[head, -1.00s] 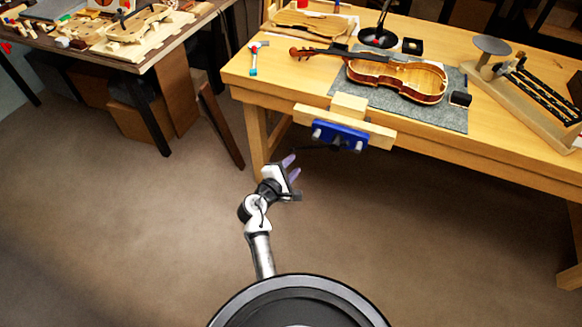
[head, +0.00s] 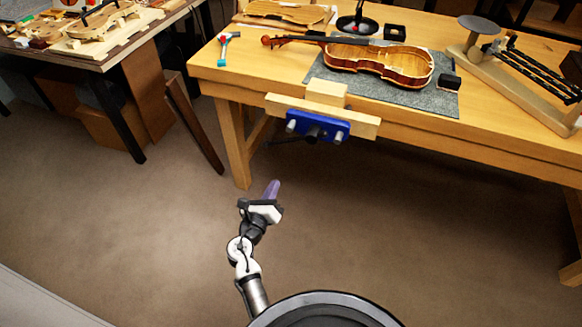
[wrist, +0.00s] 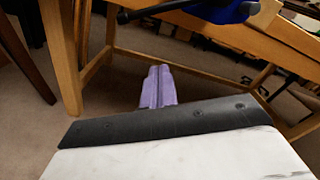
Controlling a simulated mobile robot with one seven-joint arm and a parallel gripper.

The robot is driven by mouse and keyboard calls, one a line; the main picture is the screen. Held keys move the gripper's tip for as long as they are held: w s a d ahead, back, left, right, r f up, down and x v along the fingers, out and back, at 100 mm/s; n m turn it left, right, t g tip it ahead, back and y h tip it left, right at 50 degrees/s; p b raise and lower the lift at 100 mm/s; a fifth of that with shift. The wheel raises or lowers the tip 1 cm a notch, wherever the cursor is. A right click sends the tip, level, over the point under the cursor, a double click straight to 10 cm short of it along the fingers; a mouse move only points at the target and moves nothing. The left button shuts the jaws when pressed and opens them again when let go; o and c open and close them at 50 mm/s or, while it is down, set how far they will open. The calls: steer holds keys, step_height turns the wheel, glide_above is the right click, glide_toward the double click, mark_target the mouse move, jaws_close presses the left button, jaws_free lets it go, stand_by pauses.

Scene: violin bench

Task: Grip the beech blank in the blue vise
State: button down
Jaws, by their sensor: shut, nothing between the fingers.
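The blue vise (head: 317,126) is mounted on the front edge of the workbench, with pale wooden jaw boards (head: 365,122) to its sides. The beech blank (head: 326,92) is a pale block at the vise, its top rising above the jaw board; its lower part is hidden. My gripper (head: 272,189) is shut and empty, with purple fingers, over the floor in front of the bench and below the vise. In the wrist view the closed fingers (wrist: 158,88) point under the bench. Part of the blue vise (wrist: 225,10) and its dark handle (wrist: 165,8) show at the top.
The workbench (head: 225,75) carries a violin (head: 380,62) on a grey mat (head: 440,101), a small hammer (head: 226,46) and a wooden stand (head: 500,85). A second table (head: 110,55) with violin parts stands at the left. The floor before the bench is clear.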

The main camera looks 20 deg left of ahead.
steer(key=w+a+r+p, duration=0.1)
steer(key=w+r+p, duration=0.1)
steer(key=w, duration=0.8)
steer(key=shift+w+a+r, duration=0.25)
steer(key=shift+w+r, duration=0.05)
steer(key=shift+r, duration=0.3)
